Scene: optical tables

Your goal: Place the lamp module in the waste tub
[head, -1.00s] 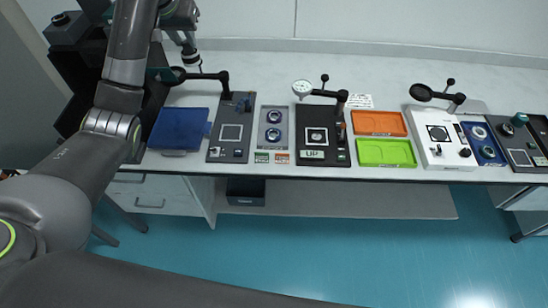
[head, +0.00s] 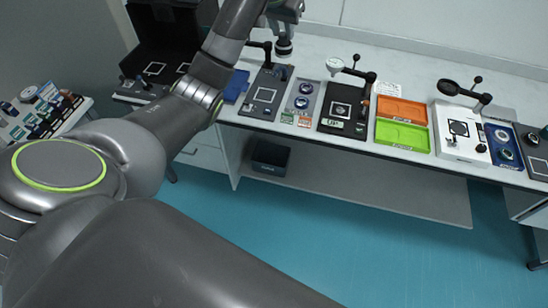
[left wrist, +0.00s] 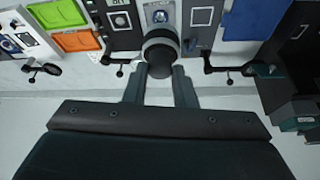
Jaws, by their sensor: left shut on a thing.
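My left gripper (head: 285,28) is at the top of the head view, above the back of the worktop. In the left wrist view its two fingers (left wrist: 160,82) are shut on a dark, round module with a grey ring, which I take for the lamp module (left wrist: 160,55). The module also shows below the gripper in the head view (head: 284,46). A dark open tub with a small label, which looks like the waste tub (head: 270,158), stands on the low shelf under the worktop, well below the gripper. My right gripper is not in view.
The worktop holds a blue tray (head: 237,86), black panels with swing arms (head: 346,108), orange (head: 402,110) and green (head: 402,135) trays, and a white station (head: 461,132). The shelf (head: 380,190) right of the tub is clear. More equipment stands at left (head: 40,110).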

